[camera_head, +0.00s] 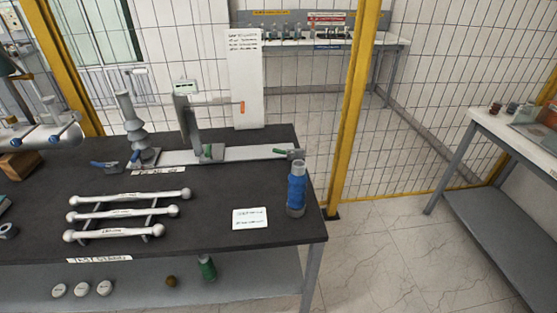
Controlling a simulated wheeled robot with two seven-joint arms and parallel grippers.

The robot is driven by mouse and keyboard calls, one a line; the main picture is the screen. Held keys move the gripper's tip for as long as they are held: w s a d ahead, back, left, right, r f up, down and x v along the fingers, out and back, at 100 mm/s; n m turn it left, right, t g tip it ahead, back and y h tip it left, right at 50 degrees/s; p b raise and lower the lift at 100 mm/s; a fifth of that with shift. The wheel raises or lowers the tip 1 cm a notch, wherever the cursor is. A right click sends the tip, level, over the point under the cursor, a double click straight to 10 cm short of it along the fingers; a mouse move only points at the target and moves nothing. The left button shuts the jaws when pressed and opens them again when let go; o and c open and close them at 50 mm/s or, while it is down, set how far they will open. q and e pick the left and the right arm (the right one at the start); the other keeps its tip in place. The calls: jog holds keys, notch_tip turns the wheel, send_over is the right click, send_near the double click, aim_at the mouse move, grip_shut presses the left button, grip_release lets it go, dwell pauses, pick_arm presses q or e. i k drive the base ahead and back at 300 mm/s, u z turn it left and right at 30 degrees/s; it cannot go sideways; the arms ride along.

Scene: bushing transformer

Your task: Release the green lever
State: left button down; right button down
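A green lever (283,151) shows at the right end of a pale metal rail (235,155) near the back edge of the dark bench. A second small green part (208,150) sits on the rail at the foot of an upright grey post (187,118). The picture is too small to tell how either green part is latched. Neither of my grippers is in view.
A blue bottle (297,189) stands at the dark bench's (205,220) right end. A rack of white rods (128,213) and a white card (250,218) lie in front of the rail. A yellow post (350,100) and mesh fence stand behind. A side table (480,150) is at right.

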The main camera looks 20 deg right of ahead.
aim_at(291, 154)
jog(key=k, duration=0.2)
jog(key=z, duration=2.05)
jog(key=i, duration=3.3)
jog(key=u, duration=5.15)
jog(key=i, duration=0.15)
jog(key=z, duration=0.55)
